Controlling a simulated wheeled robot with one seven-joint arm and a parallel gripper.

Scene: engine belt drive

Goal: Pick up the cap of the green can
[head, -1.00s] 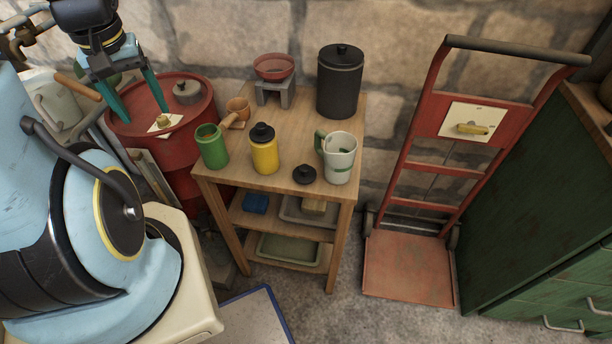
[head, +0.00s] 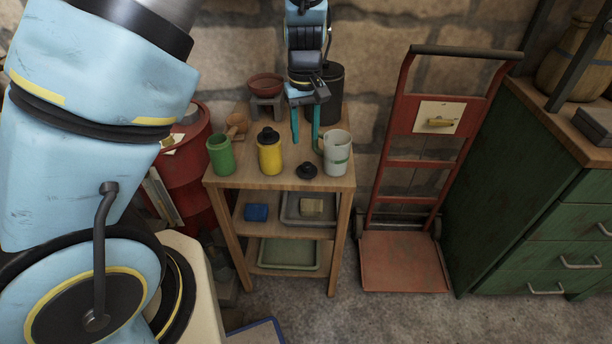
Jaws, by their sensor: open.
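The green can (head: 221,155) stands uncapped at the left of the small wooden table (head: 252,183). A loose black cap (head: 307,170) with a knob lies flat near the table's front edge, between the yellow can (head: 269,157) and the white mug (head: 337,158). The yellow can wears a similar black cap (head: 268,135). My gripper (head: 305,140) points down with its two teal fingers apart. It appears above and behind the loose cap, with nothing between the fingers and no contact with the cap.
A dark lidded canister (head: 331,90) stands at the back, partly behind my gripper. A reddish bowl (head: 266,84) and an orange-brown cup (head: 237,122) stand at the back left. A red hand truck (head: 405,265) is right of the table.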

